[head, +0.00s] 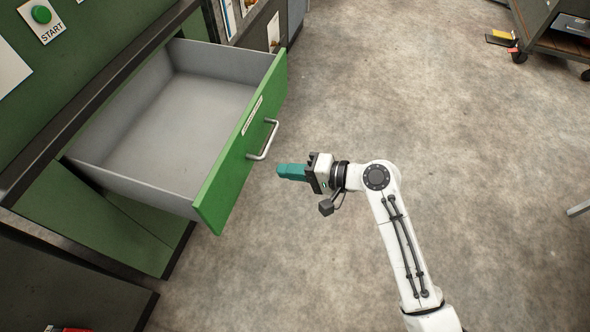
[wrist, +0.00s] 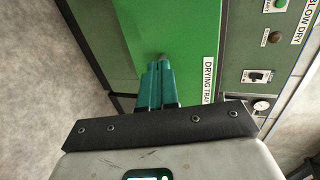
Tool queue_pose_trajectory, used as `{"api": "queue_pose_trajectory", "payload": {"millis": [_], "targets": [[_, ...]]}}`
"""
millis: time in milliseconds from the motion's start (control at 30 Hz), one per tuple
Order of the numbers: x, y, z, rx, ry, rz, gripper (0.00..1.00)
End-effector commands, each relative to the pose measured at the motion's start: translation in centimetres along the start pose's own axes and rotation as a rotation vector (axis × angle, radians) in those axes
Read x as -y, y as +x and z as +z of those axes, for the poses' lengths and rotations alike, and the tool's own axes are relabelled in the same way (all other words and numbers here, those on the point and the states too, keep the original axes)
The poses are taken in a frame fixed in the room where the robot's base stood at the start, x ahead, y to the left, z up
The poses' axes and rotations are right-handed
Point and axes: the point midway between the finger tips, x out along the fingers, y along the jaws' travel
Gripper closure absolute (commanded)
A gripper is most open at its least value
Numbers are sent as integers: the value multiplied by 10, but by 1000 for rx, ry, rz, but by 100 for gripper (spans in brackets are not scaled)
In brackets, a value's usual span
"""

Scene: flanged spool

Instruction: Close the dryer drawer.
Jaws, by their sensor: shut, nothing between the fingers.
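The dryer drawer (head: 238,145) has a green front and a grey, empty inside, and it stands pulled far out of the green cabinet in the head view. A silver bar handle (head: 269,140) is fixed on its front. My gripper (head: 280,170) has teal fingers, shut and empty, pointing at the drawer front just below and right of the handle, apparently with a small gap. In the wrist view the shut fingers (wrist: 158,66) point at the green drawer front (wrist: 110,45), beside a "DRYING TRAY" label (wrist: 208,80). The handle is mostly hidden behind the fingers there.
The cabinet carries a green START button (head: 41,14) at upper left. In the wrist view a control panel (wrist: 262,65) with a switch and gauge lies to the right. A dark cart (head: 555,40) stands far off at upper right.

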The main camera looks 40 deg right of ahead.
Motion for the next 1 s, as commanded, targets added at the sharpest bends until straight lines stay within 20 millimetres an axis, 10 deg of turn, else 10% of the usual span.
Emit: {"api": "queue_pose_trajectory", "payload": {"millis": [500, 1000], "targets": [[9, 86, 0, 1, -3, 1, 100], [12, 95, 0, 0, -1, 2, 100]]}}
